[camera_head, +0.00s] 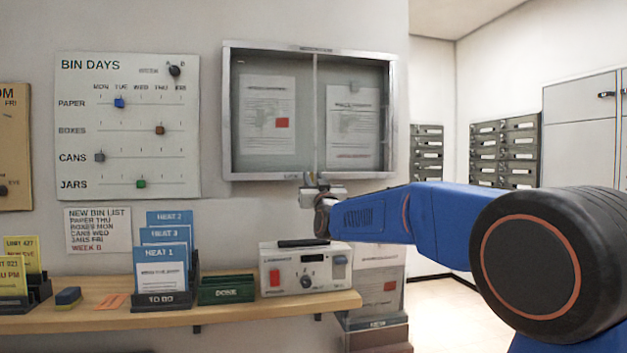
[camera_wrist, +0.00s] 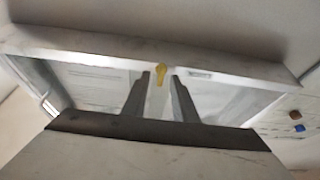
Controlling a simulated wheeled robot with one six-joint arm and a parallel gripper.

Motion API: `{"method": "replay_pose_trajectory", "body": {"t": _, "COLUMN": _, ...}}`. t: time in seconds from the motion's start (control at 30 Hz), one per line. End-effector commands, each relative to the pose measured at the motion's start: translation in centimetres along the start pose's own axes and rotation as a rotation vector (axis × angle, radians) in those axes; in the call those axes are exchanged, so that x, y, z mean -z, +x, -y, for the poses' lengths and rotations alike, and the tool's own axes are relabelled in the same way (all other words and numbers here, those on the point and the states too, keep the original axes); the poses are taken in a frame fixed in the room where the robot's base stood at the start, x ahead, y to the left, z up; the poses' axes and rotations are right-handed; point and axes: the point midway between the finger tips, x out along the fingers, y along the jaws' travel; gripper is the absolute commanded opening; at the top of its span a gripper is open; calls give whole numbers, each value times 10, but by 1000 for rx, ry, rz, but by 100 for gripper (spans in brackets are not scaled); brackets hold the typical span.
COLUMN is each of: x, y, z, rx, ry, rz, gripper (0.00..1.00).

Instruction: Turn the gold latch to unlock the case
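The glass-fronted notice case (camera_head: 392,120) hangs on the wall, with papers behind its panes. In the wrist view the gold latch (camera_wrist: 160,70) sits on the case's lower frame (camera_wrist: 100,58). It points down into the gap between the two dark fingers of my gripper (camera_wrist: 160,78). The fingers are apart, one on each side of the latch; I cannot tell if either touches it. In the head view my gripper (camera_head: 318,186) is at the case's bottom edge, near the middle, and largely hides the latch.
A wooden shelf (camera_head: 230,312) below holds a white control box (camera_head: 305,270), a green tray (camera_head: 226,290) and blue cards (camera_head: 161,270). A bin-days board (camera_head: 127,125) with coloured sliders hangs to the left. Metal mailboxes (camera_head: 503,150) stand at the right.

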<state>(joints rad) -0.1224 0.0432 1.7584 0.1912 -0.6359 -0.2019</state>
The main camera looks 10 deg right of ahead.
Motion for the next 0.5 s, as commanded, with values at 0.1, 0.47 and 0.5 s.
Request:
{"method": "replay_pose_trajectory", "body": {"t": 0.1, "x": 0, "y": 0, "z": 0, "rx": 0, "ry": 0, "rz": 0, "gripper": 26}}
{"method": "replay_pose_trajectory", "body": {"t": 0.47, "x": 0, "y": 0, "z": 0, "rx": 0, "ry": 0, "rz": 1, "gripper": 0}}
{"method": "replay_pose_trajectory", "body": {"t": 0.5, "x": 0, "y": 0, "z": 0, "rx": 1, "ry": -1, "rz": 1, "gripper": 0}}
